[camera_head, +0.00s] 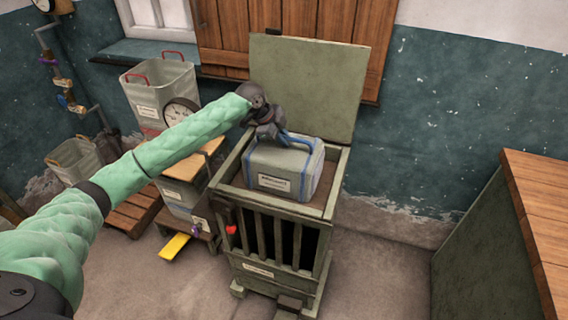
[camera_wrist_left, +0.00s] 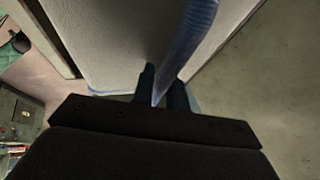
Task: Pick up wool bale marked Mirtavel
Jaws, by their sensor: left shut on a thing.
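The grey-green wool bale (camera_head: 290,172), bound with blue straps, sits in the open top of a green slatted chest (camera_head: 262,272). A white label is on its front, too small to read surely. My left gripper (camera_head: 277,136) is at the bale's top, shut on its blue strap. In the left wrist view the fingers (camera_wrist_left: 160,88) close around the blue strap (camera_wrist_left: 199,22), with the pale bale (camera_wrist_left: 110,45) beyond. I cannot tell whether the bale touches the chest's floor. My right gripper is not in view.
The chest's lid (camera_head: 308,85) stands raised behind the bale. A scale (camera_head: 181,112) and a grey bin with red handles (camera_head: 160,90) stand to the left. A wood-topped counter (camera_head: 535,200) is at the right, with bare floor between it and the chest.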

